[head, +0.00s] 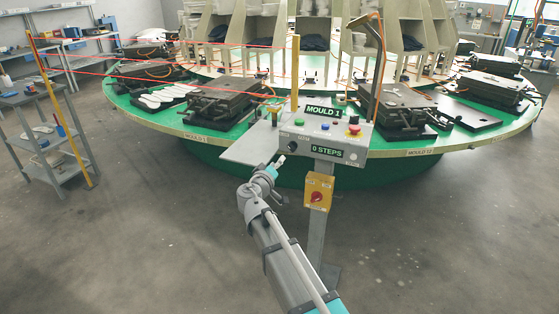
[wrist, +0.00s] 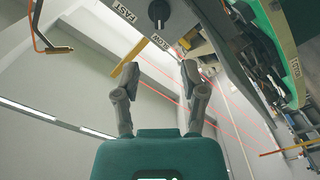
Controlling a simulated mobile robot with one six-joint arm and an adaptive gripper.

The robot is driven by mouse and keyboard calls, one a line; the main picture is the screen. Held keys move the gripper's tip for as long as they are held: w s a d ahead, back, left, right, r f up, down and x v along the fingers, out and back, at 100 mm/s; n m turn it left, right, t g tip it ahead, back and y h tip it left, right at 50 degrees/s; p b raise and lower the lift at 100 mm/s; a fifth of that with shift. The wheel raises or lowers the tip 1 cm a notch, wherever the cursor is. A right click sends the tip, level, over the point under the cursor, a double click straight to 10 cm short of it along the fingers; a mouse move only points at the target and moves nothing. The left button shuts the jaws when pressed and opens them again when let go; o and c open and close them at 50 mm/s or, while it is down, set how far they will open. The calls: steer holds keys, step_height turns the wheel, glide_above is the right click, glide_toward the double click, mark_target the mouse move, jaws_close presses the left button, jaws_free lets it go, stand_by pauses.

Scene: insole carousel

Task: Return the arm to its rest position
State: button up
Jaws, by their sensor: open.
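My arm reaches up from the bottom of the head view. My gripper (head: 277,163) is in front of the lower left of the grey control box (head: 321,138). In the wrist view my gripper (wrist: 159,78) has its two fingers spread apart, with nothing between them. The black selector knob (wrist: 158,12) with FAST and SLOW labels shows beyond the fingers, apart from them. The box's signs read MOULD 1 and 0 STEPS in the head view.
A green round carousel (head: 217,134) carrying several black moulds (head: 402,104) stands behind the box. A yellow switch box (head: 318,190) is on the post below. A shelf trolley (head: 48,135) and yellow post (head: 60,110) with red beams are at left. The front floor is clear.

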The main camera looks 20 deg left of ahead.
steer(key=shift+d, duration=0.1)
stand_by(0.5)
steer(key=s+d+f+m+g+h, duration=0.1)
steer(key=d+f+m+g+h, duration=0.3)
steer(key=d, duration=1.1)
steer(key=d+f+m+g+h, duration=0.2)
steer(key=d+f+g, duration=0.4)
steer(key=d, duration=1)
steer(key=s+d+f+m+g+y, duration=0.1)
steer(key=s+d+f+g+y, duration=0.25)
steer(key=s+d, duration=0.5)
steer(key=s+d+f+m+g+y, duration=0.25)
steer(key=s+d+f+g, duration=0.35)
steer(key=s, duration=0.4)
step_height(320, 180, up, 17)
steer(key=d+t+p, duration=0.1)
steer(key=p, duration=1.5)
steer(key=shift+w+r+n+y, duration=0.2)
steer(key=shift+w+n+y, duration=0.1)
steer(key=shift+n, duration=0.05)
